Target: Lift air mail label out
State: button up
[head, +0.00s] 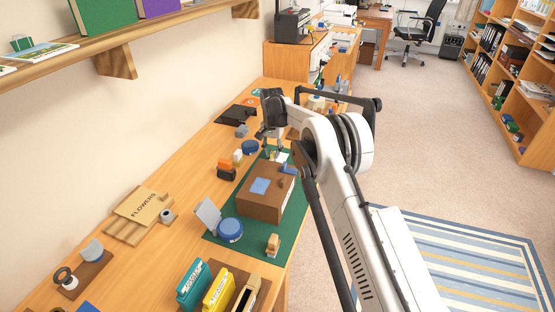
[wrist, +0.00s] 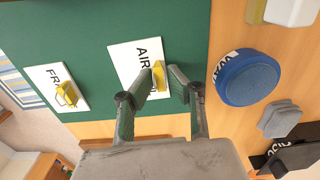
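The air mail label (wrist: 126,62) is a white plate with black letters, "AIR" readable and the rest partly covered. It lies on the green mat (wrist: 95,25) in the wrist view. A yellow tab (wrist: 160,70) stands up from it. My gripper (wrist: 168,77) is over the label's right part, its two fingers apart. The left fingertip overlaps the tab; the right fingertip is to its right. I cannot tell whether either finger touches the tab. In the head view my gripper (head: 271,138) points down at the mat's far end.
A second white label starting "FR" (wrist: 45,88) with a yellow tab lies left. A blue round tin (wrist: 247,78) stands close to the right, with a grey block (wrist: 281,119) beyond it. In the head view a brown box (head: 285,200) stands on the mat nearer the camera.

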grip_shut()
jog(key=shift+r, duration=0.85)
jog(key=shift+r+p, duration=0.4)
jog(key=shift+r, duration=1.25)
jog(key=shift+r, duration=0.1)
